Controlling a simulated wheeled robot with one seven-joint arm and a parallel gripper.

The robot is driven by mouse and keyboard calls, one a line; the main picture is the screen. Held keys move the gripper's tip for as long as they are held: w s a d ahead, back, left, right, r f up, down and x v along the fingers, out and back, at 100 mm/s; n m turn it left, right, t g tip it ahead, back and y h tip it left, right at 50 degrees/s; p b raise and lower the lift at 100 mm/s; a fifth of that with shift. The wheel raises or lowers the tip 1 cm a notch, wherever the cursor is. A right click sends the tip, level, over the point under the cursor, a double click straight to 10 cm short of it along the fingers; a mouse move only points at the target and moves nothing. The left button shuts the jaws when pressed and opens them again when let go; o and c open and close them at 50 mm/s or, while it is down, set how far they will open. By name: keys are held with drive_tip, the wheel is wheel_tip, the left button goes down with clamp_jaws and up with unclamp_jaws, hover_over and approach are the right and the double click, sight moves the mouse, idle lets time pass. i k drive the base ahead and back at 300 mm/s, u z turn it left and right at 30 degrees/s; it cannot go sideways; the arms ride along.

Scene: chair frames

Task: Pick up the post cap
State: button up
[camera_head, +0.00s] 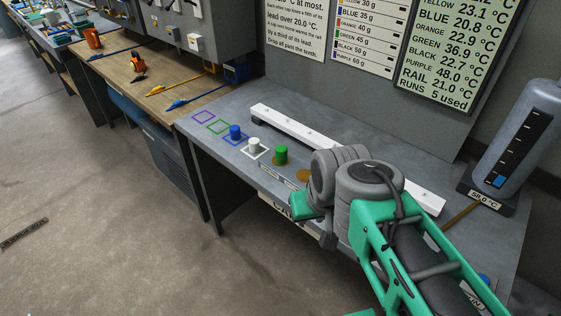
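Three small caps stand upright in a row on the grey bench: a blue cap (235,132), a white cap (254,145) and a green cap (281,154). I cannot tell which one the task calls the post cap. My arm comes in from the lower right, and its end lies to the right of and nearer than the green cap, apart from all three.
A long white rail (300,132) lies behind the caps, partly hidden by my arm. Empty coloured outlines mark the bench left of the blue cap. A grey gauge column (522,130) stands at the right. A wooden bench (125,68) with tools adjoins at the left.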

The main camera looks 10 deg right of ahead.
sight(282, 150)
drive_tip(key=k, duration=1.15)
drive_tip(key=u, duration=0.85)
drive_tip(key=i, duration=0.75)
drive_tip(key=u, duration=0.7)
drive_tip(key=i, duration=0.85)
drive_tip(key=z, duration=0.65)
drive_tip(key=i, duration=0.6)
drive_tip(key=z, duration=0.45)
